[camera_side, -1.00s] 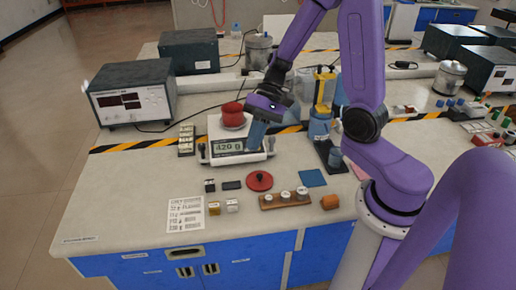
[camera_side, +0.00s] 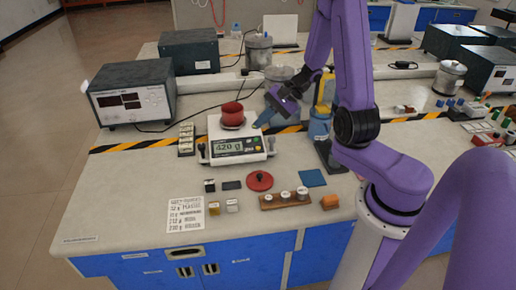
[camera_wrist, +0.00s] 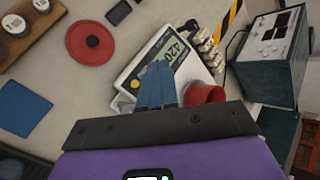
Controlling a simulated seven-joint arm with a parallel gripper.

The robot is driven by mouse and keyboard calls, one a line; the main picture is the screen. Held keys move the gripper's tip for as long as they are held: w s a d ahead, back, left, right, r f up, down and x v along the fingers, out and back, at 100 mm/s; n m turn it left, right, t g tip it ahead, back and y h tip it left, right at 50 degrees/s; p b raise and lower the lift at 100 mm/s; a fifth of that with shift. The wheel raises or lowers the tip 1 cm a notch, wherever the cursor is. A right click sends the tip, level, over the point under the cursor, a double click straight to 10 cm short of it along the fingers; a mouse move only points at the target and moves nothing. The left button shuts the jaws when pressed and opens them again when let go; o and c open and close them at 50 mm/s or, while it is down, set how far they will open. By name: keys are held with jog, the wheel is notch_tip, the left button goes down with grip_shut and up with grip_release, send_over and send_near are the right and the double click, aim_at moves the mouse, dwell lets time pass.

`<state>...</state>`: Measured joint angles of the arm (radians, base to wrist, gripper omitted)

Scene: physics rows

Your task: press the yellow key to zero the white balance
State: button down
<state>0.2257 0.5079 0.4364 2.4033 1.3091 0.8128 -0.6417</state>
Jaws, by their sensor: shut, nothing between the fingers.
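The white balance (camera_side: 224,158) stands on the bench with a red bowl (camera_side: 232,114) on its pan. Its display (camera_side: 229,147) reads about 420 g. In the wrist view the balance (camera_wrist: 127,101) lies under my fingers, with the red bowl (camera_wrist: 206,94) at their right. The yellow key (camera_wrist: 135,84) is a small round spot on the balance panel, just left of my blue fingertips. My gripper (camera_side: 260,123) is shut and empty, raised above the balance's right back side and apart from the panel. It also shows in the wrist view (camera_wrist: 158,72), covering part of the panel.
A red lidded disc (camera_side: 260,181), a wooden block with white-topped weights (camera_side: 284,199) and a blue square (camera_side: 312,178) lie in front of the balance. Small stacked blocks (camera_side: 186,139) stand at its left. A grey instrument (camera_side: 132,94) stands further left.

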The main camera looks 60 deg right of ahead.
jog(key=shift+d, duration=0.1)
dwell(0.3)
jog(key=shift+w+d+f, duration=0.2)
jog(key=shift+f, duration=1.25)
jog(key=shift+w+d+f, duration=0.2)
jog(key=shift+f, duration=1.25)
jog(key=shift+w+d+f, duration=0.2)
jog(key=shift+f, duration=1.25)
jog(key=shift+f, duration=0.1)
jog(key=shift+f, duration=0.3)
jog(key=shift+w+d+f, duration=0.1)
jog(key=shift+d+f, duration=0.05)
jog(key=shift+f, duration=0.15)
jog(key=shift+r, duration=0.7)
jog(key=shift+r, duration=0.1)
jog(key=shift+s+a+r, duration=0.15)
jog(key=shift+r, duration=0.65)
jog(key=shift+s+a+r, duration=0.15)
jog(key=shift+a+r, duration=0.05)
jog(key=shift+r, duration=0.55)
jog(key=shift+s+a+r, duration=0.15)
jog(key=shift+r, duration=0.65)
